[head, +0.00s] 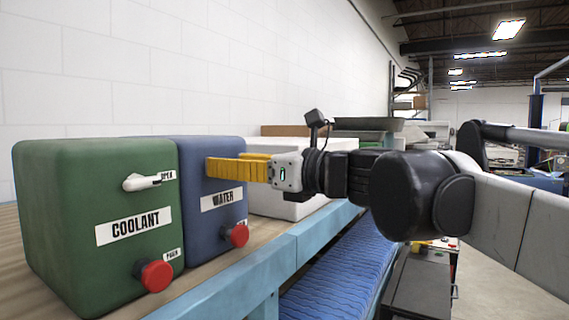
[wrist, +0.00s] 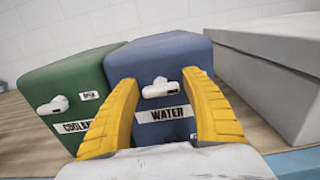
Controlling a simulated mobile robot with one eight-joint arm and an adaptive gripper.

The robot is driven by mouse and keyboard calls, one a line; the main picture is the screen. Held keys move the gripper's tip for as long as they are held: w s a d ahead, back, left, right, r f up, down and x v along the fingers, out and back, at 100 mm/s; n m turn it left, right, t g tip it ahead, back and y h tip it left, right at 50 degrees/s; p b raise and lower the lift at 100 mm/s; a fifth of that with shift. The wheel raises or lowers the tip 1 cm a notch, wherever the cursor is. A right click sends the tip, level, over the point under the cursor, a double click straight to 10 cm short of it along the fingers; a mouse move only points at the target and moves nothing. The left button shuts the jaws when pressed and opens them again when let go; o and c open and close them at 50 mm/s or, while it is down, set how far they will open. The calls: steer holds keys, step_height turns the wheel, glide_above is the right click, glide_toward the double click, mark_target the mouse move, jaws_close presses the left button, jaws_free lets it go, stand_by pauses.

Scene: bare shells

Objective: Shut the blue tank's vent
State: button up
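The blue tank (head: 212,235) bears a WATER label (head: 222,199) and stands right of the green tank. It also shows in the wrist view (wrist: 165,55). Its white vent lever (wrist: 171,88) lies roughly level, just above the WATER label in the wrist view; in the head view my gripper hides it. My gripper (head: 210,168) has yellow fingers and reaches the blue tank's upper front from the right. In the wrist view the fingers are spread apart (wrist: 157,80), one on each side of the lever, with nothing gripped. I cannot tell whether they touch the tank.
The green COOLANT tank (head: 75,190) has a similar white lever (head: 143,182) beside an OPEN mark. Red knobs stick out low on the green tank (head: 154,275) and blue tank (head: 236,236). A pale box (head: 270,205) stands right of the blue tank.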

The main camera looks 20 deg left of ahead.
steer(key=c, duration=0.7)
steer(key=shift+n, duration=0.3)
steer(key=shift+c, duration=0.2)
steer(key=n, duration=0.4)
steer(key=shift+s, duration=0.15)
steer(key=n, duration=0.4)
steer(key=shift+s+n+b, duration=0.1)
steer(key=shift+n+b, duration=0.25)
steer(key=shift+n, duration=0.05)
steer(key=n, duration=0.4)
steer(key=shift+f, duration=0.15)
steer(key=shift+f+n, duration=0.1)
steer(key=shift+n, duration=2.1)
steer(key=o, duration=1.2)
steer(key=shift+a, duration=0.1)
